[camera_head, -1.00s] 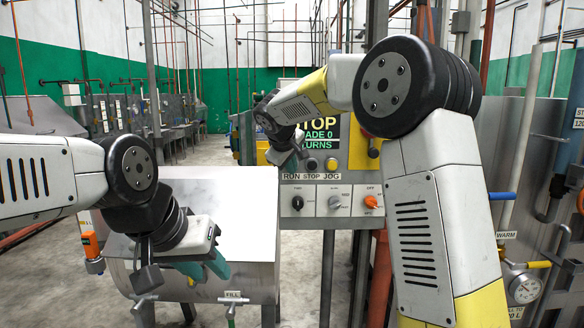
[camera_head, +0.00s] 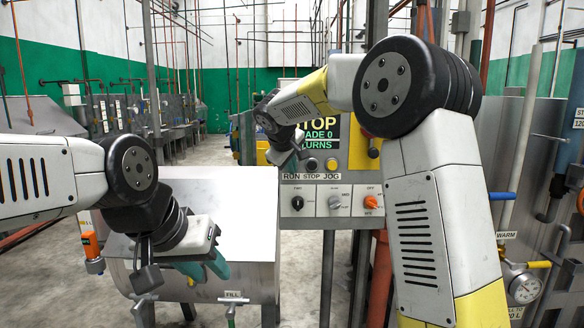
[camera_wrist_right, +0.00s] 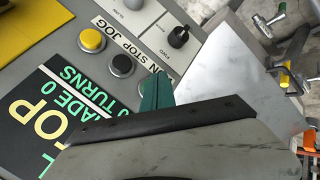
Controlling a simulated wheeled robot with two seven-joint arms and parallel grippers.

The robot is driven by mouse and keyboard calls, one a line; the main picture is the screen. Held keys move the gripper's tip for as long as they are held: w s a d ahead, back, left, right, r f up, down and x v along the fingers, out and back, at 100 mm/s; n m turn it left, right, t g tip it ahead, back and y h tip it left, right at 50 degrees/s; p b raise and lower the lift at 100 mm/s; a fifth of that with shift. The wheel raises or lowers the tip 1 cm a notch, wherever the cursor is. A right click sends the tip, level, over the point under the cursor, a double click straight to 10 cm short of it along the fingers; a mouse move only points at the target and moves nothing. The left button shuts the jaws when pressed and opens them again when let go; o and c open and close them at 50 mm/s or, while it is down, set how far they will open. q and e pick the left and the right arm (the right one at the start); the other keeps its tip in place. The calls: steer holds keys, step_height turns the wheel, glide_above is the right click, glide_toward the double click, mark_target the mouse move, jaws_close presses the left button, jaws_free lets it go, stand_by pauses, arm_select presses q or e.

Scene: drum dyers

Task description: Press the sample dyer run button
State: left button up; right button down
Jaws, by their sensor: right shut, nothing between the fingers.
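The sample dyer's control panel (camera_head: 355,181) faces me, with a row labelled RUN STOP JOG (camera_head: 310,177). A yellow button (camera_head: 331,164) sits over JOG and a dark button (camera_head: 312,164) over STOP; both also show in the right wrist view, yellow (camera_wrist_right: 92,40) and dark (camera_wrist_right: 121,65).
Below the buttons are black (camera_head: 297,203), grey (camera_head: 335,203) and orange (camera_head: 371,202) knobs. The metal tank (camera_head: 240,200) stands left of the panel. Pipes and a gauge (camera_head: 525,289) are at right.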

steer(key=shift+w, duration=0.1)
stand_by(0.5)
steer(key=shift+w, duration=0.3)
